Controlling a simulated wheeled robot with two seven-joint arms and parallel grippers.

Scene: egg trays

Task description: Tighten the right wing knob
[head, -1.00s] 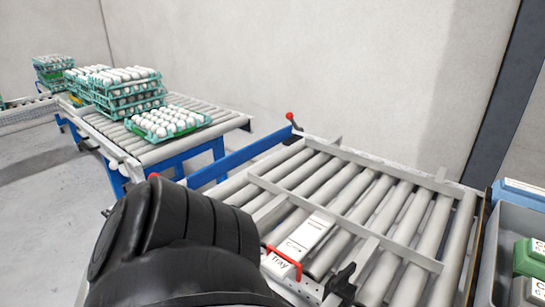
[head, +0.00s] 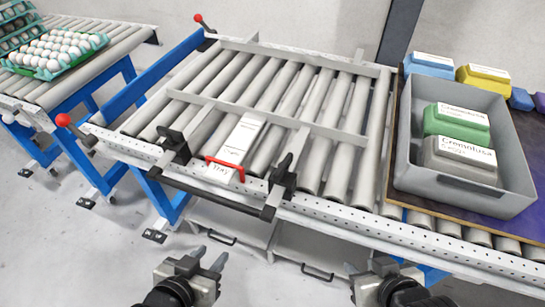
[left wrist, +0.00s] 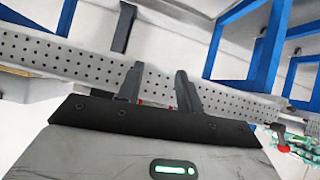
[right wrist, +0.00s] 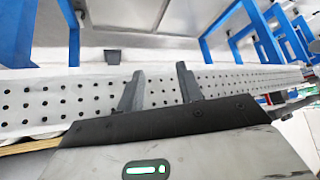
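The right wing knob (head: 283,172) is a black knob on the front rail of the roller conveyor, at the right guide's near end. A similar left wing knob (head: 173,140) sits further left on the rail. My left gripper (head: 208,258) is open and empty, below and in front of the rail; its spread fingers also show in the left wrist view (left wrist: 158,85). My right gripper (head: 362,272) is in front of the rail, lower right of the right knob. Its fingers are apart and empty in the right wrist view (right wrist: 160,85). Neither gripper touches a knob.
A grey crate (head: 465,200) with labelled boxes stands at the right. An egg tray (head: 55,52) is on another conveyor at the left. A perforated front rail (head: 345,215) runs before my grippers.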

